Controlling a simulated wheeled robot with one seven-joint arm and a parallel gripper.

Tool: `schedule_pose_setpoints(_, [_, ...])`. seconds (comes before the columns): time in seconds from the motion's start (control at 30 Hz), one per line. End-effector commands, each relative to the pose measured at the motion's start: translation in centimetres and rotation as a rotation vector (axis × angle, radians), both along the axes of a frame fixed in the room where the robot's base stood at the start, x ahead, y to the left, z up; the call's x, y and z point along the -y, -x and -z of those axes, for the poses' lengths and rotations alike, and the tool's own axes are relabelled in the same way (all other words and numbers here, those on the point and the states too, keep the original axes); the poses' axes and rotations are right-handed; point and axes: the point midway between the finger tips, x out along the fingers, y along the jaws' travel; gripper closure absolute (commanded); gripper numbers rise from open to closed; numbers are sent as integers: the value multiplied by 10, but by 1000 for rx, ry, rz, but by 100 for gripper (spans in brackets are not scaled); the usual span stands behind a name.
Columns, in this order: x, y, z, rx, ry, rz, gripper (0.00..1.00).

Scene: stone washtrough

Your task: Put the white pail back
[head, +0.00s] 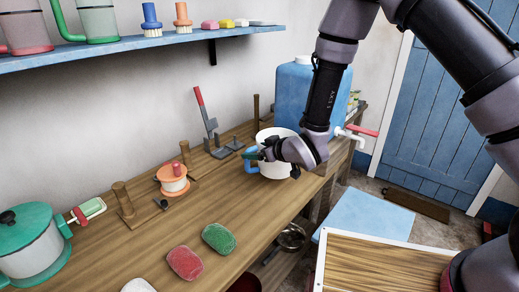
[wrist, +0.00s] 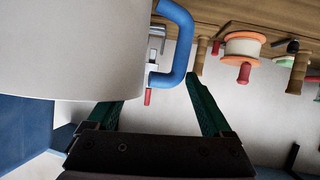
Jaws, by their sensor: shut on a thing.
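The white pail (head: 277,134) with a blue handle (head: 251,160) is at the far part of the wooden bench, in front of the blue tank. It looks upright; whether its base touches the bench is hard to tell. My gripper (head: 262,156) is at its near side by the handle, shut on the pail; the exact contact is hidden. In the wrist view the pail (wrist: 75,50) fills the upper left, and its blue handle (wrist: 185,45) reaches down between the green fingers of my gripper (wrist: 155,95).
A blue tank (head: 292,95) with a red-handled tap stands behind the pail. A grey lever device (head: 216,140), wooden pegs, an orange spool (head: 173,178), a green lidded pot (head: 32,243) and red and green sponges (head: 218,238) are on the bench.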

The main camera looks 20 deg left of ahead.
Motion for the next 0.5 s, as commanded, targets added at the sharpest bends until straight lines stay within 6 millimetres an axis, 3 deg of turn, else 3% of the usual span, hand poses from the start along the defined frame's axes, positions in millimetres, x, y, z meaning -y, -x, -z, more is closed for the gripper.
schedule_pose_setpoints(0.5, [-2, -1, 50, 5, -4, -2, 100])
